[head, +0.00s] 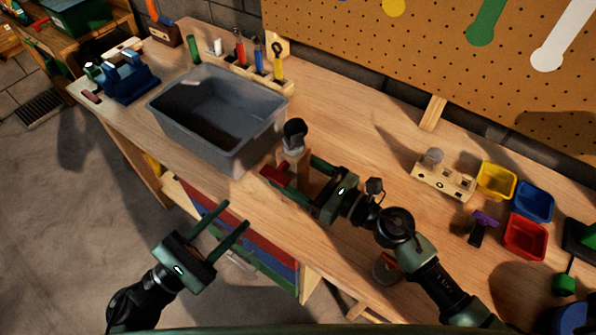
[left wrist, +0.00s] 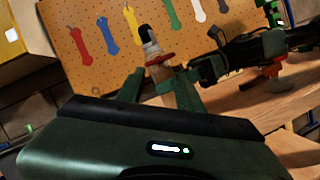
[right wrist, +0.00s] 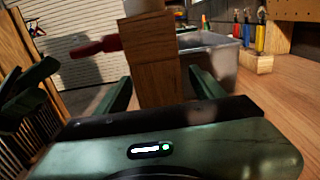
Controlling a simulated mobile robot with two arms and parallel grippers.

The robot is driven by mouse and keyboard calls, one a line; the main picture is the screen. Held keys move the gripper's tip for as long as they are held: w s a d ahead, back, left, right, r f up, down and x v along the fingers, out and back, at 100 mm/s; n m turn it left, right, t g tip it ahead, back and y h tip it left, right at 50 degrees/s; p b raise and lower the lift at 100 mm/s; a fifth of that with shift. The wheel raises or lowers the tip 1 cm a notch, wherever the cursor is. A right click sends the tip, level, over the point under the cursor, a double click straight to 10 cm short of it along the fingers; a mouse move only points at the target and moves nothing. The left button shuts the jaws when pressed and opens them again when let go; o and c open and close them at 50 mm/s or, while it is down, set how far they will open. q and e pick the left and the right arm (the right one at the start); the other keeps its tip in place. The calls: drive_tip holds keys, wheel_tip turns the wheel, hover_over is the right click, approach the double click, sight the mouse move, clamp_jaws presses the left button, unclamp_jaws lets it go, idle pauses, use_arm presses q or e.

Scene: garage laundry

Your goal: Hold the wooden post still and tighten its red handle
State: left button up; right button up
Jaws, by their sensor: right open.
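The wooden post (head: 292,163) stands upright near the bench's front edge, with a dark-topped grey piece (head: 294,134) above it. Its red handle (head: 275,174) sticks out to the left in the head view and in the right wrist view (right wrist: 97,46). My right gripper (head: 297,174) is open, its fingers on either side of the post, with gaps visible in the right wrist view. My left gripper (head: 234,216) is open and empty, in front of the bench's edge, apart from the handle. In the left wrist view the red handle (left wrist: 160,58) shows beyond its fingers.
A grey bin (head: 240,150) stands left of the post, with a tool rack (head: 262,72) behind it. A wooden block (head: 442,181) and yellow (head: 496,180), blue (head: 534,201) and red (head: 525,236) bins are at the right. Bare bench lies behind the post.

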sight(275, 175)
clamp_jaws()
use_arm(q)
drive_tip(key=o, duration=0.9)
drive_tip(key=shift+n, duration=0.3)
drive_tip(key=w+d+r+m+t+y, duration=0.1)
drive_tip(key=w+d+m, duration=0.1)
drive_tip(key=m, duration=0.7)
drive_tip(key=w+d+r+m+t+y, duration=0.1)
drive_tip(key=w+d+m, duration=0.2)
drive_tip(key=m, duration=0.6)
drive_tip(key=w+d+r+m+t, duration=0.1)
drive_tip(key=w+d+m+t, duration=0.1)
drive_tip(key=m, duration=0.7)
drive_tip(key=shift+w+d+r+m+y, duration=0.1)
drive_tip(key=shift+w+d+m+y, duration=0.1)
drive_tip(key=shift+d, duration=0.25)
drive_tip(key=shift+w+d+r+m+y, duration=0.1)
drive_tip(key=shift+d+y, duration=0.1)
drive_tip(key=shift+d, duration=0.2)
